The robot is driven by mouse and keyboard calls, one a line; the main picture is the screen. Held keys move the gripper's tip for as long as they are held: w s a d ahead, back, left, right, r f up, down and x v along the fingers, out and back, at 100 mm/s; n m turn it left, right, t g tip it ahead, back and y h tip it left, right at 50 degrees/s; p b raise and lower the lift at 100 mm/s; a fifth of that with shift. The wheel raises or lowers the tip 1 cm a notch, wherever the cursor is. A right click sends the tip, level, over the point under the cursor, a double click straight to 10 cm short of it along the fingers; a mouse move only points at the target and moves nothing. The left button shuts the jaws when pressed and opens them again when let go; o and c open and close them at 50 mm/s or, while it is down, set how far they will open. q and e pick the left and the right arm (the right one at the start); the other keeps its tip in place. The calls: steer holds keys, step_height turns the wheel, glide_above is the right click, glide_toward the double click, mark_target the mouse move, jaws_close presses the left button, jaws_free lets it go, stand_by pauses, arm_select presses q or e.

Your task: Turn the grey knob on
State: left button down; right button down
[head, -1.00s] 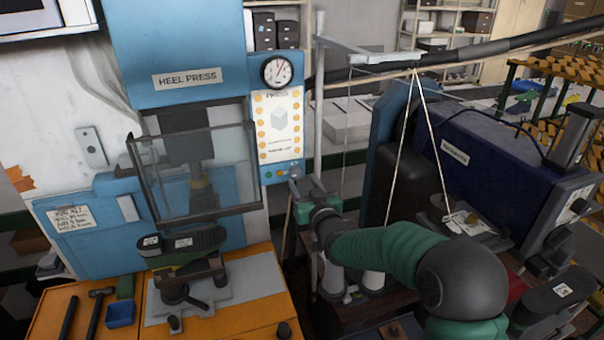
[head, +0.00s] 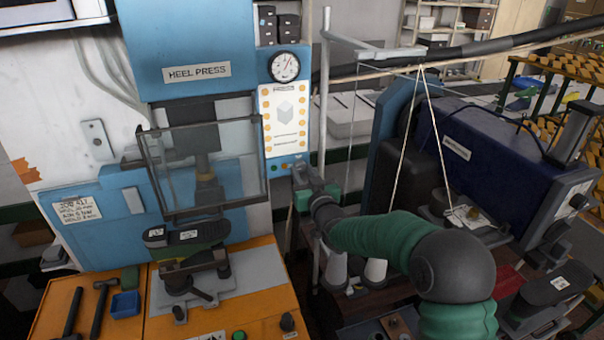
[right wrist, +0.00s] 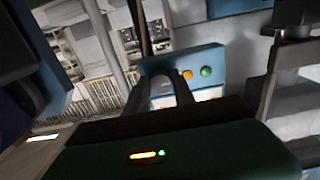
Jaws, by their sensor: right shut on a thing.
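My right gripper (head: 299,172) is at the lower right of the heel press's blue control panel (head: 263,162). In the right wrist view its dark fingers (right wrist: 172,82) reach the panel and are shut on the grey knob. An orange button (right wrist: 187,75) and a green button (right wrist: 206,71) sit just right of the fingers in that view. My left gripper is not in view.
The heel press (head: 190,50) has a clear guard (head: 205,165) and a gauge (head: 284,66). A black shoe last (head: 185,233) lies below the guard. Two cords (head: 407,150) hang near my right arm. A blue machine (head: 480,150) stands to the right.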

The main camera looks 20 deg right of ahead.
steer(key=shift+d+f+m+b, duration=0.1)
steer(key=shift+f+m+b, duration=0.05)
steer(key=shift+m+b, duration=0.45)
steer(key=shift+b, duration=0.1)
steer(key=shift+m+b, duration=1)
steer(key=shift+b, duration=0.1)
steer(key=m+b, duration=0.4)
steer(key=m, duration=0.1)
steer(key=shift+a+m, duration=0.2)
steer(key=shift+m, duration=0.1)
steer(key=m+b, duration=0.4)
steer(key=m, duration=0.1)
steer(key=shift+a+m+b, duration=0.1)
steer(key=shift+m+b, duration=1.55)
steer(key=shift+m, duration=0.35)
steer(key=shift+r, duration=0.2)
